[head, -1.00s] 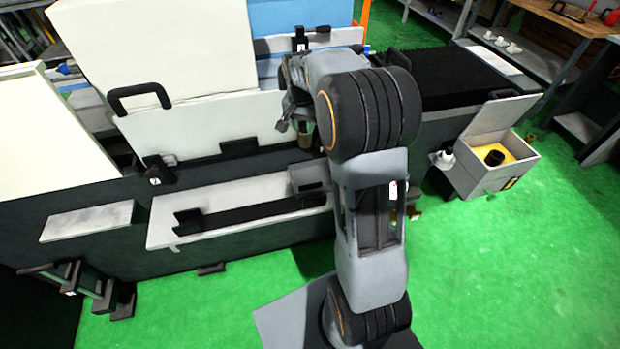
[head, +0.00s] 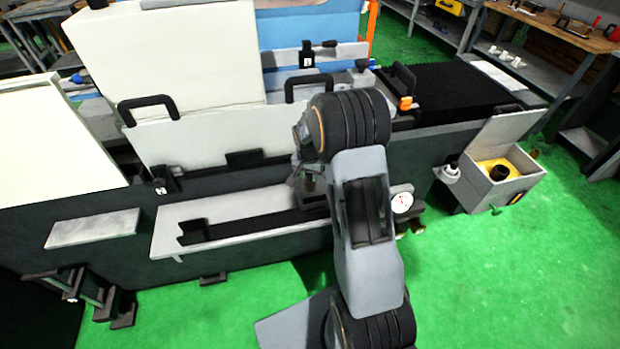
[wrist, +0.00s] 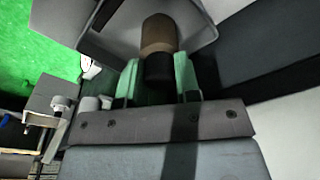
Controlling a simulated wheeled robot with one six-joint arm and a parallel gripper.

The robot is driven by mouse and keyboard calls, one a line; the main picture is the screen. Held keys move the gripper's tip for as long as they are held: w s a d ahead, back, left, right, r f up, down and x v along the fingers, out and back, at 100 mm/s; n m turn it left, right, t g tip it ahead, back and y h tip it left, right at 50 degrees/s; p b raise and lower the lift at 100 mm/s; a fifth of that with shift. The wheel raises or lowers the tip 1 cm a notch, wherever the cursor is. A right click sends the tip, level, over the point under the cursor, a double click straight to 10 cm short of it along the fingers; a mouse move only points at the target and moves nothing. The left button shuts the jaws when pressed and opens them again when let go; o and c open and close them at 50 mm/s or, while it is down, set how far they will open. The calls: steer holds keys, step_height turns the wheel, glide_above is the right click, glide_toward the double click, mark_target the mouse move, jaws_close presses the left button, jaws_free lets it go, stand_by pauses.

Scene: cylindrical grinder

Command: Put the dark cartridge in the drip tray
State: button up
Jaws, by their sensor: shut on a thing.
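The dark cartridge (wrist: 159,40), a cylinder with a brown body and a black end, sits between the green fingertips of my gripper (wrist: 158,78) in the wrist view. The gripper is shut on it. In the head view my gripper (head: 304,176) is low in front of the machine, partly hidden by my arm. It is over the right end of a light grey tray (head: 182,212) with a dark channel, which looks like the drip tray. In the wrist view a grey walled surface (wrist: 108,32) lies behind the cartridge; I cannot tell whether they touch.
The machine's pale front cover (head: 205,140) with black handles rises behind the tray. A round white gauge (head: 402,203) is right of my arm. An open grey box (head: 497,178) with a yellow inside stands farther right. Green floor is clear in front.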

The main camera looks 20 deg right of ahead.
mark_target(308, 181)
steer(key=shift+f, duration=1.2)
steer(key=shift+f, duration=0.1)
steer(key=o, duration=1)
step_height(308, 181, up, 12)
steer(key=f, duration=0.1)
steer(key=s+a+r+n+t, duration=0.1)
steer(key=s+a+r+n, duration=0.2)
steer(key=s, duration=0.4)
steer(key=s+a+r+n, duration=0.3)
steer(key=s+a, duration=0.1)
steer(key=s, duration=0.3)
steer(key=s+a+r+n+t+y, duration=0.1)
steer(key=s+a+r+n, duration=0.2)
steer(key=s, duration=0.5)
steer(key=shift+a+r+t, duration=0.3)
steer(key=shift+a+r, duration=0.05)
steer(key=shift+a, duration=0.05)
